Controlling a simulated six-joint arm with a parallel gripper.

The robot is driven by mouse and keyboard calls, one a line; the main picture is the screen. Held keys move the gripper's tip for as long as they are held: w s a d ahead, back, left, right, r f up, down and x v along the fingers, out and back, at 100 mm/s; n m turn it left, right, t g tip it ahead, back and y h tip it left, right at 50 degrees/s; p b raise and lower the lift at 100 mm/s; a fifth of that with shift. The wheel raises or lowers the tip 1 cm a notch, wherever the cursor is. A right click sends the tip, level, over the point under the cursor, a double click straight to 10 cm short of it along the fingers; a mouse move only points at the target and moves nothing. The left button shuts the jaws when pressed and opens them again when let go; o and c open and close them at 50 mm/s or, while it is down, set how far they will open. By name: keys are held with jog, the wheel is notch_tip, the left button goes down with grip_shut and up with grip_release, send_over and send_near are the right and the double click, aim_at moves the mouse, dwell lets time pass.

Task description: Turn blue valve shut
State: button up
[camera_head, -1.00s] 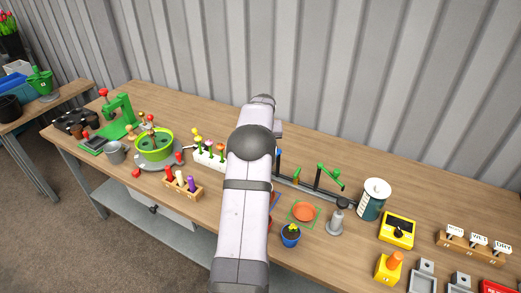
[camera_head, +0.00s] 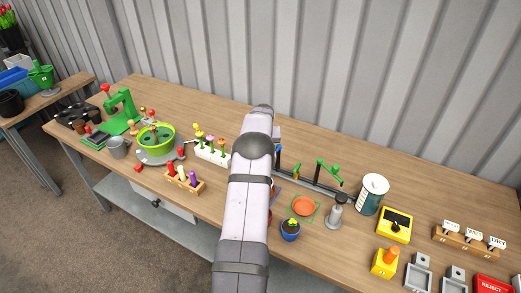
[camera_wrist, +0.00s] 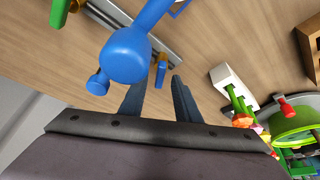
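The blue valve shows large and close in the wrist view as a blue bar with rounded knobs (camera_wrist: 127,55), above a grey rail. In the head view only a thin blue upright (camera_head: 278,157) shows beside my arm, and the rest is hidden. My gripper (camera_wrist: 157,84) is seen in the wrist view with its two fingers apart and nothing clearly held between them. The blue knobs lie by and above the left finger; I cannot tell whether they touch. My arm hides the gripper in the head view.
On the same grey rail stand a small orange-and-green fitting (camera_head: 297,171) and a green valve (camera_head: 328,171). A white flower rack (camera_head: 212,153) stands left of my arm. An orange dish (camera_head: 303,206) and a blue pot (camera_head: 290,230) stand in front of the rail.

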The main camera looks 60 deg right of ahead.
jog(key=shift+w+d+f, duration=0.1)
jog(key=shift+d+f, duration=0.05)
jog(key=shift+f, duration=0.35)
grip_shut()
jog(key=shift+w+f+m+g+b, duration=0.15)
jog(key=shift+m+g+b, duration=0.35)
jog(key=shift+m+b, duration=0.55)
jog(key=shift+m+g+h+b, duration=0.4)
jog(key=shift+m+b, duration=0.05)
jog(key=shift+m, duration=0.8)
